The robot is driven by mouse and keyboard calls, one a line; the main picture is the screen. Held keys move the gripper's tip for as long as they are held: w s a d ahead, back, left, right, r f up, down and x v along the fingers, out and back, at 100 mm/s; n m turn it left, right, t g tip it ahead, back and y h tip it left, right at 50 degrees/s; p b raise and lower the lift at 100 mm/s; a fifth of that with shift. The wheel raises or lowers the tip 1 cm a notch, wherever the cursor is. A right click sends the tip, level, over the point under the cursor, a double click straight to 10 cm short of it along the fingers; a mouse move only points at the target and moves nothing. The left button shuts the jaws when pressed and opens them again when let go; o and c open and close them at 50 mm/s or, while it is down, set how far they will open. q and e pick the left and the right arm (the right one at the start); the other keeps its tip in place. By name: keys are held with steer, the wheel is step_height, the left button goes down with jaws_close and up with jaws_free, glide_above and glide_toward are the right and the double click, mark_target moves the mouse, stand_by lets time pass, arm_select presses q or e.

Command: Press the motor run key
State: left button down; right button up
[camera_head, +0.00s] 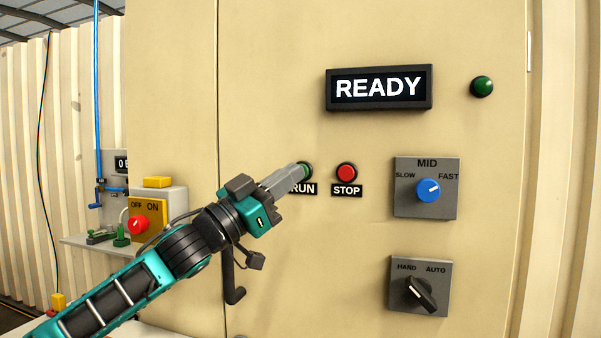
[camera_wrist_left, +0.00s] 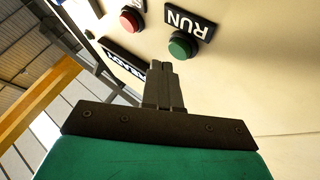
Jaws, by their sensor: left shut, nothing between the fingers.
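The run key is a green round button (camera_head: 307,170) on the beige cabinet front, above a black RUN label (camera_head: 304,188). My left gripper (camera_head: 302,170) is shut and empty, its fingertips over the left part of the button in the head view. In the left wrist view the green button (camera_wrist_left: 181,47) lies just beyond the closed fingertips (camera_wrist_left: 161,64), with a small apparent offset. I cannot tell whether they touch. The red STOP button (camera_head: 346,172) is just right of it, and also shows in the left wrist view (camera_wrist_left: 131,20). My right gripper is not in view.
A READY display (camera_head: 378,88) and a green lamp (camera_head: 482,86) are above. A blue speed knob (camera_head: 428,190) and a HAND/AUTO switch (camera_head: 420,292) are at the right. A black door handle (camera_head: 232,280) sticks out below my arm. A yellow control box (camera_head: 150,213) stands at the left.

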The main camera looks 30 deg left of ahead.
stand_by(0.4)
arm_select(q)
steer(key=shift+w+a+p, duration=0.1)
steer(key=shift+w+p, duration=0.3)
steer(key=shift+p, duration=0.05)
steer(key=shift+w+a+p, duration=0.15)
steer(key=shift+w+p, duration=0.25)
steer(key=shift+p, duration=0.05)
stand_by(0.4)
steer(key=shift+s, duration=0.1)
stand_by(0.4)
steer(key=shift+s+d+b, duration=0.25)
steer(key=shift+s+b, duration=0.25)
steer(key=shift+s, duration=0.2)
